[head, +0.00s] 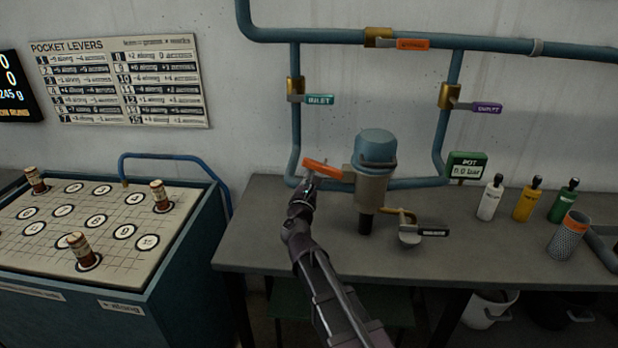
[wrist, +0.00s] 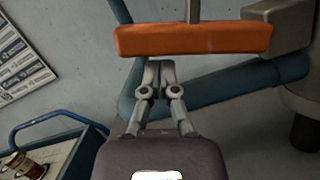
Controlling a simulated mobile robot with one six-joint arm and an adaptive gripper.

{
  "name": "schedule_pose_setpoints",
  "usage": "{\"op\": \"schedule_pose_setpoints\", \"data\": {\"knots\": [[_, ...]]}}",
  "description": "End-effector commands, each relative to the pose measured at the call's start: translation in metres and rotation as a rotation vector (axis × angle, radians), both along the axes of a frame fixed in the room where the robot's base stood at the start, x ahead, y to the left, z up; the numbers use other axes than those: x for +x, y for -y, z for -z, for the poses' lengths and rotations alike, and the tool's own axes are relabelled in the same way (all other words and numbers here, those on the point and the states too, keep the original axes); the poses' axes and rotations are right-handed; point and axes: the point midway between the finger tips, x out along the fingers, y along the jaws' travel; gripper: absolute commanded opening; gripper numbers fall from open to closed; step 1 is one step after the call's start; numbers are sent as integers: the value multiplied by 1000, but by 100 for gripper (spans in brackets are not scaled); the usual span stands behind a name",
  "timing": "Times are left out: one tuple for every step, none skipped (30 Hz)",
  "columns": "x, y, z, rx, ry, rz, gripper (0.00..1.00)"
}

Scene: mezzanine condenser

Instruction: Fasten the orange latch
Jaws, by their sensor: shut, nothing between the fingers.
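The orange latch (head: 322,168) is a bar at the left side of the blue-capped pot (head: 375,150), sticking out to the left and slightly tilted. In the wrist view the orange latch (wrist: 192,39) lies across the top, with a grey block (wrist: 285,22) at its right end. My gripper (head: 309,180) is at the latch's left half, just below it in the picture. In the wrist view my gripper (wrist: 158,66) is shut and empty, its tips just under the bar's lower edge. I cannot tell whether they touch it.
Blue pipes with inlet (head: 319,99) and outlet (head: 487,108) tags run behind the pot. An outlet with a black tag (head: 433,233) sits at the pot's lower right. Several bottles (head: 527,203) and a mesh cylinder (head: 566,240) stand to the right. A lever board (head: 60,248) is left.

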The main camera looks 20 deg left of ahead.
Motion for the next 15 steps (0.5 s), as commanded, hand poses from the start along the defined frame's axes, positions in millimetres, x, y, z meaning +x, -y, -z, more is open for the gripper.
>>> {"op": "schedule_pose_setpoints", "data": {"knots": [[0, 0, 0, 0, 0, 0, 0], [0, 0, 0, 1, -1, 1, 0], [0, 0, 0, 1, -1, 1, 0], [0, 0, 0, 2, -1, 0, 0], [0, 0, -1, 4, -1, 1, 0], [0, 0, -1, 6, -2, 0, 0], [0, 0, -1, 9, -2, 1, 0], [0, 0, -2, 12, -3, 1, 0], [0, 0, -2, 16, -3, 1, 0], [0, 1, -3, 20, -4, 1, 0], [0, 1, -3, 25, -5, 1, 0], [0, 1, -4, 31, -7, 1, 0], [0, 1, -4, 35, -8, 2, 0], [0, 1, -4, 37, -8, 1, 0], [0, 1, -4, 39, -9, 1, 0]]}}
